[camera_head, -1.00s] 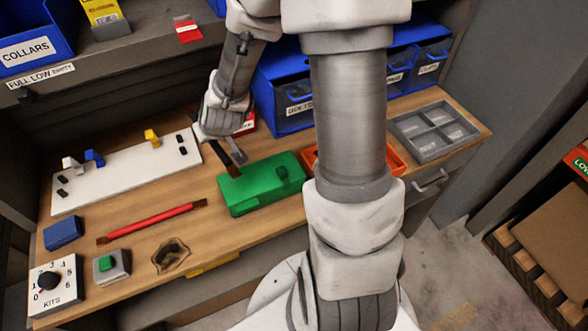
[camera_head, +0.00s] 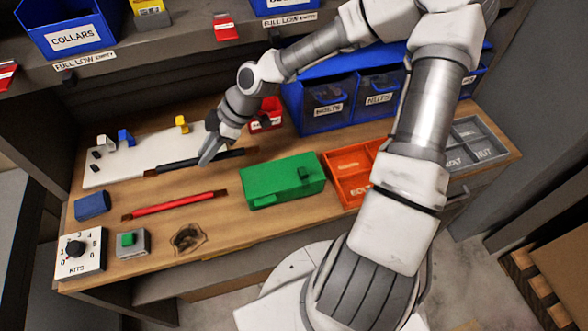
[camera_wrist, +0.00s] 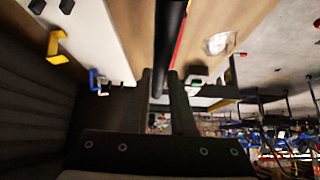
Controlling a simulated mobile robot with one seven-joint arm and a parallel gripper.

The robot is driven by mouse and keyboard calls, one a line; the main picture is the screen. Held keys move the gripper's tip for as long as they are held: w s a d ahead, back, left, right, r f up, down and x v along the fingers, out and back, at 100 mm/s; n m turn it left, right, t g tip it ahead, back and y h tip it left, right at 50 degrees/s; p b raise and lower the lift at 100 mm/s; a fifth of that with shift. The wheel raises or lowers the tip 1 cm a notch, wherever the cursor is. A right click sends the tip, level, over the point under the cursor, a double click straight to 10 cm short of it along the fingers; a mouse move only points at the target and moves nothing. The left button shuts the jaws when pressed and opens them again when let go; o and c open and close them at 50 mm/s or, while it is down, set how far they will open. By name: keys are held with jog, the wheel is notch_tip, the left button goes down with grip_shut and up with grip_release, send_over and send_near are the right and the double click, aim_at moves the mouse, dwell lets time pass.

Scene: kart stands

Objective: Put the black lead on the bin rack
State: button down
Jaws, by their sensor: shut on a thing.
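The black lead (camera_head: 182,164) is a long black bar with brownish ends. My gripper (camera_head: 208,154) is shut on it near its middle, and the lead appears just above the worktop. In the wrist view the lead (camera_wrist: 169,40) runs between the fingers (camera_wrist: 160,85) and away from the palm. A blue rack (camera_head: 292,105) with clear-fronted bins marked BOLTS and NUTS stands at the back right of the bench, right of my gripper. Above the bench is a shelf (camera_head: 170,58) with blue bins, one marked COLLARS (camera_head: 72,40). I cannot tell which one is the bin rack.
A red lead (camera_head: 175,205) lies in front of my gripper. A green box (camera_head: 285,180), an orange tray (camera_head: 350,178) and a small red bin (camera_head: 265,122) are to the right. A white board (camera_head: 105,174) with hooks lies left. A switch box (camera_head: 132,243) and dial (camera_head: 80,252) stand front left.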

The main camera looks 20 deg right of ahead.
jog(key=w+a+f, duration=0.2)
jog(key=a, duration=0.1)
jog(key=w+a+f, duration=0.2)
jog(key=a, duration=0.1)
jog(key=w+a+f, duration=0.2)
jog(key=a+f, duration=0.1)
jog(key=a, duration=0.1)
jog(key=shift+f+p, duration=0.4)
jog(key=shift+f, duration=1.6)
jog(key=shift+f, duration=0.1)
jog(key=c, duration=0.7)
grip_release()
jog(key=shift+c, duration=0.2)
jog(key=v, duration=1.2)
jog(key=shift+b, duration=0.4)
jog(key=shift+d, duration=0.15)
